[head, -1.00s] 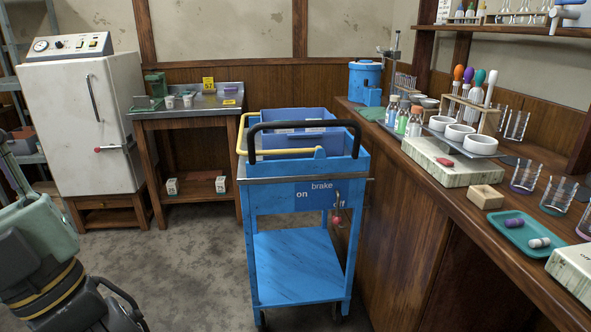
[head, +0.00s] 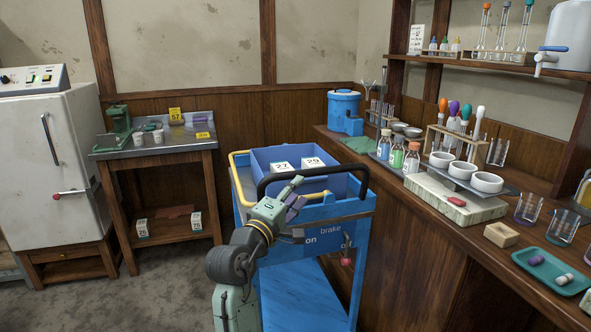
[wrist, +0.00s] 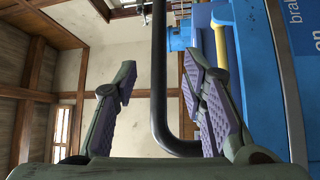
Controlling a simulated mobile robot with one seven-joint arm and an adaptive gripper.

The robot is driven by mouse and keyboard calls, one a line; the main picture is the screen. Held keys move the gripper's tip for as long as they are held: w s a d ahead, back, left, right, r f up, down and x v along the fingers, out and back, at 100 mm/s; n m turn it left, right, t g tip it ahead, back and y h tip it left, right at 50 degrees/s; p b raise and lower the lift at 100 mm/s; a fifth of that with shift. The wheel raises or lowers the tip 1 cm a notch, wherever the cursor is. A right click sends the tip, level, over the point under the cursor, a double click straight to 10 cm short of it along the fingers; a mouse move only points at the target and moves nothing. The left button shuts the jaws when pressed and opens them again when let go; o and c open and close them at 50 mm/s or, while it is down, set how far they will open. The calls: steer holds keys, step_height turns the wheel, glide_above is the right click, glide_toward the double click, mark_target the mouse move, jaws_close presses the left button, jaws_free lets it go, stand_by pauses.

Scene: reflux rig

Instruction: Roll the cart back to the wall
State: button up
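The blue cart (head: 300,290) stands on the floor beside the wooden bench. Its black push handle (head: 318,171) arches over the near end. Its front panel reads "brake" and "on", with a partly covered "of…" on the right. A brake lever with a red knob (head: 346,262) hangs by that right-hand word; its exact setting is hard to tell. My gripper (head: 293,197) is at the left part of the handle. In the wrist view my gripper (wrist: 159,83) is open, and the black handle bar (wrist: 159,45) shows between its fingers. Contact with the bar cannot be told.
A blue bin (head: 263,160) with white boxes marked 27 and 29 sits on the cart. The bench (head: 430,240) with glassware runs close along the cart's right. A side table (head: 165,150) and white cabinet (head: 50,150) stand left. Open floor (head: 160,290) lies left; the back wall is beyond.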

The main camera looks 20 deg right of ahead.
mark_target(310, 175)
steer(key=p+x, duration=0.2)
steer(key=x, duration=0.8)
steer(key=shift+a+r, duration=0.1)
steer(key=shift+c, duration=0.5)
jaws_close()
